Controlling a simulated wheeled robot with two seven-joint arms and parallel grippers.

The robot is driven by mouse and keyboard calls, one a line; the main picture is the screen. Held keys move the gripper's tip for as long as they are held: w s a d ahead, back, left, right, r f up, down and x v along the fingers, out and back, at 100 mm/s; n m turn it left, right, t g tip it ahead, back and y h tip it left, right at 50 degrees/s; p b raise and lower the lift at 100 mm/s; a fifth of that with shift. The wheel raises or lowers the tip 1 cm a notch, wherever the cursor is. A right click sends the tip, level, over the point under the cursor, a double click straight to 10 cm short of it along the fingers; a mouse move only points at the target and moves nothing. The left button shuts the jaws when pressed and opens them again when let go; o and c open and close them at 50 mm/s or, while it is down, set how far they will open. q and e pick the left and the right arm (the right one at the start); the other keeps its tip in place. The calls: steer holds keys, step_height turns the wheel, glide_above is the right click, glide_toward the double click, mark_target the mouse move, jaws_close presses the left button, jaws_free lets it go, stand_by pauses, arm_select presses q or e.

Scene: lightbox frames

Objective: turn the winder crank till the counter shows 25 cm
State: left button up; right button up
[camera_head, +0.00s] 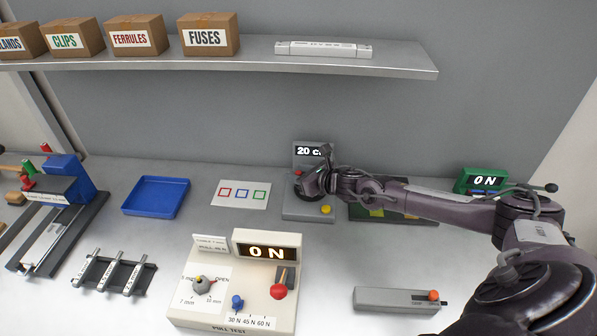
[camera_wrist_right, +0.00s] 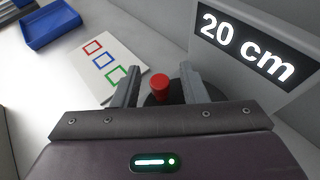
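The winder (camera_head: 300,213) is a grey box on the bench, with a yellow button on its front right. Its upright counter (camera_head: 307,151) is partly covered by my right gripper in the head view. The counter (camera_wrist_right: 255,47) reads 20 cm in the right wrist view. The crank's red knob (camera_wrist_right: 160,86) stands upright between the fingers of my right gripper (camera_wrist_right: 158,82). The fingers are apart, with a visible gap on each side of the knob. In the head view my right gripper (camera_head: 313,182) is over the winder and hides most of the crank. My left gripper is not in view.
A white card with coloured squares (camera_head: 240,194) and a blue tray (camera_head: 156,197) lie left of the winder. A pull tester (camera_head: 207,262) stands in front. A shelf (camera_head: 250,64) with boxes overhangs the back.

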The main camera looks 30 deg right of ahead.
mark_target(305, 162)
jaws_close()
stand_by(0.3)
steer(key=shift+w, duration=0.1)
steer(key=shift+w+d+f+m+t+h+b, duration=0.15)
steer(key=shift+m+h+b, duration=0.1)
steer(key=shift+m+h, duration=0.3)
steer(key=shift+w+a+r+m+t+h+b, duration=0.1)
steer(key=shift+m+t+h+b, duration=0.1)
steer(key=shift+m+h, duration=0.3)
steer(key=h, duration=0.1)
steer(key=m+h+b, duration=0.1)
steer(key=m+h, duration=0.1)
steer(key=shift+w+d+f+m+b, duration=0.1)
steer(key=shift+w+d+m+b, duration=0.15)
steer(key=shift+w+d+b, duration=0.1)
steer(key=m+g+h+b, duration=0.1)
steer(key=m+h+b, duration=0.1)
steer(key=d+m+g+h+b, duration=0.1)
steer(key=m+h+b, duration=0.1)
steer(key=shift+w+d+h, duration=0.1)
steer(key=shift+w+h, duration=0.1)
steer(key=shift+h, duration=0.05)
steer(key=shift+d+m+g+h+b, duration=0.3)
steer(key=shift+m+g+h+b, duration=0.15)
steer(key=shift+m+h+b, duration=0.4)
steer(key=shift+r, duration=0.2)
